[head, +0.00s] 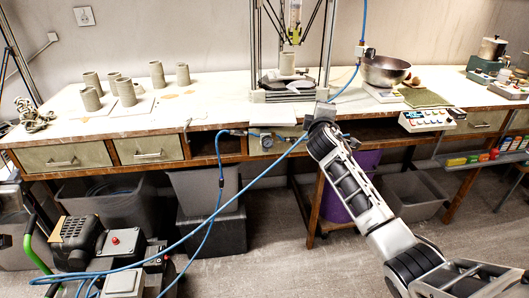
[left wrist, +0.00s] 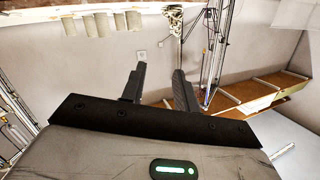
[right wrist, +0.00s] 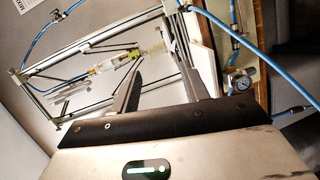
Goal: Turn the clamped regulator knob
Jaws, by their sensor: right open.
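The regulator with its round gauge (head: 266,142) is fixed at the bench's front edge in the head view, with blue hose at both sides. The gauge also shows in the right wrist view (right wrist: 242,83), right of my fingers; the small knob cannot be made out clearly. My right gripper (head: 321,111) is at the bench front, right of the regulator and apart from it. In the right wrist view its fingers (right wrist: 162,62) are spread with nothing between them. My left gripper (left wrist: 160,72) shows only in its own wrist view, open and empty, away from the regulator.
A printer frame (head: 328,50) stands on the bench (head: 215,108) behind my right gripper. Blue hose (head: 215,215) runs from the regulator to the compressor (head: 120,245) at lower left. Clay cylinders (head: 126,92) stand at left. A control box (head: 426,120) sits at the right front edge.

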